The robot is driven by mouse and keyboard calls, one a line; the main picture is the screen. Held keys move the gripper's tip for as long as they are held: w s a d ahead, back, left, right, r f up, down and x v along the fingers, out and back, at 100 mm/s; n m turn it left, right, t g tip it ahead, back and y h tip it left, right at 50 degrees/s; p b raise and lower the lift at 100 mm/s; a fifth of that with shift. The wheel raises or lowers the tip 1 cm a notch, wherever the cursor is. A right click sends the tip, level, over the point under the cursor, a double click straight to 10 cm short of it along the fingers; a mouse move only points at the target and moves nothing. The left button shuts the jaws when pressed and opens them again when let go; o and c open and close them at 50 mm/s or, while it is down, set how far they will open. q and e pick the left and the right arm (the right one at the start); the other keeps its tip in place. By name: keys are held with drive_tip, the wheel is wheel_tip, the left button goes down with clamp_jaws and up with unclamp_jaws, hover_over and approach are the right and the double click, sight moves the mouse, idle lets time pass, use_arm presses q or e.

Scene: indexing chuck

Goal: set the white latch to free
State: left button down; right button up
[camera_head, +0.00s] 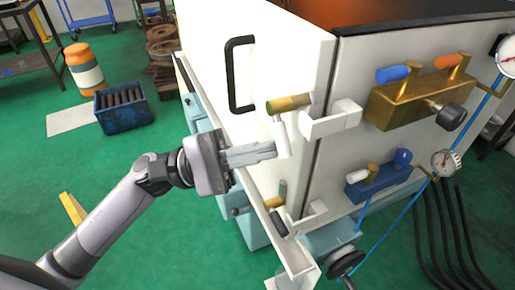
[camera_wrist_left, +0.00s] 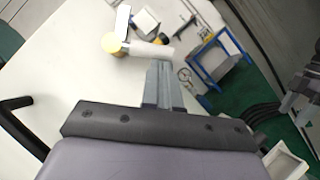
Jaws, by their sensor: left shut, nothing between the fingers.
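The white latch has a brass pivot (camera_head: 288,103) on the cabinet's front edge, with a white handle (camera_head: 281,136) hanging down from it. A white catch bracket (camera_head: 331,119) sits to the right of the pivot. In the left wrist view the white handle (camera_wrist_left: 152,50) runs sideways from the round brass pivot end (camera_wrist_left: 113,43). My left gripper (camera_head: 274,149) is shut and empty, its tips close beside the handle's lower part. In the left wrist view the fingertips (camera_wrist_left: 160,65) lie right by the handle; I cannot tell if they touch it. My right gripper is not in view.
A second latch with a brass pivot (camera_head: 274,203) and dark handle (camera_head: 278,223) sits lower on the edge. A black door handle (camera_head: 234,75) is to the left. A brass valve block (camera_head: 405,102), a blue valve block (camera_head: 380,184) and gauges are to the right.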

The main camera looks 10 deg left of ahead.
use_arm(q)
drive_tip(key=shift+s+d+n+t, duration=0.1)
drive_tip(key=shift+s+n+t, duration=0.05)
drive_tip(key=shift+n+t, duration=0.15)
drive_tip(key=shift+s+d+n+b, duration=0.1)
drive_tip(key=shift+s+n+b, duration=0.05)
drive_tip(key=shift+n+b, duration=0.4)
drive_tip(key=shift+s+d+n+t+h+b, duration=0.2)
drive_tip(key=shift+s+n+t+h+b, duration=0.2)
drive_tip(key=shift+n+t+b, duration=0.4)
drive_tip(key=shift+s+d+r+n+t+y+p, duration=0.15)
drive_tip(key=shift+s+d+r+n+t+y, duration=0.3)
drive_tip(key=shift+n+t, duration=1.55)
drive_tip(key=shift+s+d+r+n+t+y+p, duration=0.2)
drive_tip(key=shift+s+r+n+t+y, duration=0.75)
drive_tip(key=shift+n, duration=1.7)
drive_tip(key=shift+w+d+r+n+t+p, duration=0.1)
drive_tip(key=shift+d+r+n+t, duration=0.25)
drive_tip(key=shift+n+t, duration=1.8)
drive_tip(key=shift+n, duration=0.25)
drive_tip(key=shift+f, duration=0.2)
